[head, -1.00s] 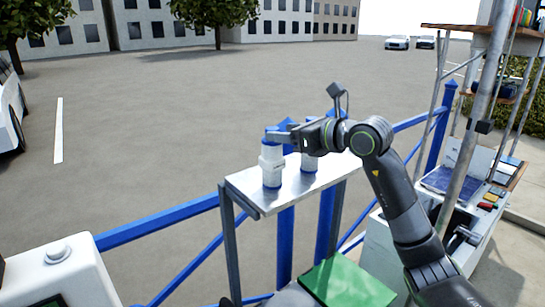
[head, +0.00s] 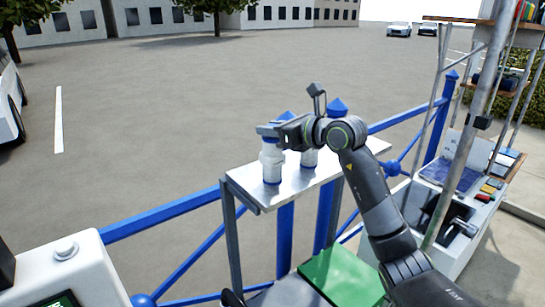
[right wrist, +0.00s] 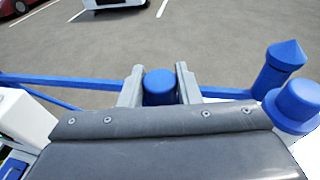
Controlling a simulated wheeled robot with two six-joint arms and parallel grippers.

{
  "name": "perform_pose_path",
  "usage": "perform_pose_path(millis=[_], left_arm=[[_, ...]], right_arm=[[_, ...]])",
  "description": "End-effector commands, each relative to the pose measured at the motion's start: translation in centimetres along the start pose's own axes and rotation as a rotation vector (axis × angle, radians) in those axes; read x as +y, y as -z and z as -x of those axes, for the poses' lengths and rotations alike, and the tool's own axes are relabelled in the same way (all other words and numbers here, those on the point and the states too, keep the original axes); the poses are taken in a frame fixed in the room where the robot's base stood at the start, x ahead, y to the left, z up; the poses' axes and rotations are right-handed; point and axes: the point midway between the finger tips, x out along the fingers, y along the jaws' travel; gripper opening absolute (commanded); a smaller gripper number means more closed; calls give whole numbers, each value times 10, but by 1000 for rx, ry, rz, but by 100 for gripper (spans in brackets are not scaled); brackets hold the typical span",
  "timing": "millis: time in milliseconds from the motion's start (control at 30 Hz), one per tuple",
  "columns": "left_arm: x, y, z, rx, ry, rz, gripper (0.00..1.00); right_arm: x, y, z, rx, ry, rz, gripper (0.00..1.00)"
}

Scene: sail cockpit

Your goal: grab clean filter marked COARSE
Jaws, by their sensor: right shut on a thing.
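Two white filters with blue caps and blue bases are at a small metal shelf (head: 350,166). My right gripper (head: 268,131) is shut on the blue cap of the left filter (head: 271,163). In the right wrist view my right gripper (right wrist: 160,88) has its two fingers on either side of that filter's cap (right wrist: 159,86). The left filter is upright at the shelf; I cannot tell whether its base touches it. The other filter (head: 309,158) stands beside it, partly hidden by my right arm. The COARSE marking is not readable on either. My left gripper is not in view.
Blue railing (head: 165,213) and posts run behind and under the shelf. A green-topped box (head: 341,276) is below it. A white console (head: 70,275) is at the lower left. A metal pole (head: 477,110) and a cluttered bench are at the right.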

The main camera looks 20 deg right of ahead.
Motion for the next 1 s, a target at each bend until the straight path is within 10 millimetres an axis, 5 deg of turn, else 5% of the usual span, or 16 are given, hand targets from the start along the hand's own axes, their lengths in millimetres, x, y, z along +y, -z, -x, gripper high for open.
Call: perform_pose_path(millis=[533, 1000], left_arm=[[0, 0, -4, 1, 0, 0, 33], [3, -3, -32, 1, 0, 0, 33]], right_arm=[[0, -8, 1, -3, 0, 1, 0], [0, -77, 16, -4, 0, 2, 0]])
